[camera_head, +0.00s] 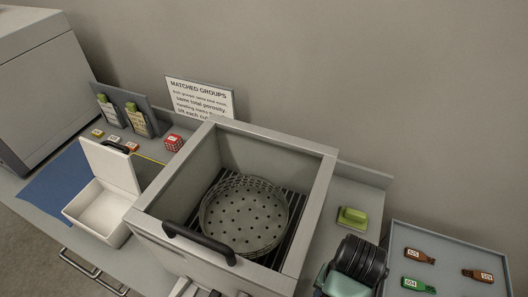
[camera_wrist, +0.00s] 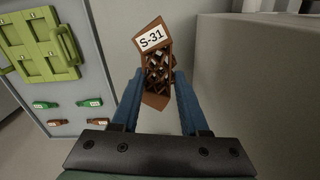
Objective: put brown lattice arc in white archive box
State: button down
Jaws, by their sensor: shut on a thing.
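The brown lattice arc (camera_wrist: 156,68) shows in the wrist view, with a white label reading S-31 at its top end. My gripper (camera_wrist: 159,76) has its two blue fingers shut on the arc's sides, and the arc sticks out above and below them. The white archive box (camera_head: 97,207) stands at the left of the bench in the head view, its lid raised and its inside looking empty. The arc cannot be made out in the head view, where my dark arm covers the lower right.
A grey open-topped bin (camera_head: 165,240) with a black handle and a round perforated basket (camera_head: 245,215) stands right of the box. A blue mat (camera_head: 55,185) lies left of it. A tray (camera_head: 450,255) with tagged pieces is at right. A green block (camera_head: 352,217) sits between.

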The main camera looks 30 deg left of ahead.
aim_at(111, 216)
jog(key=k+j, duration=0.25)
jog(key=k+j+z, duration=0.1)
jog(key=k+j, duration=0.15)
jog(key=k, duration=0.15)
jog(key=i+j+u, duration=0.1)
jog(key=j+u, duration=0.35)
jog(key=j, duration=0.7)
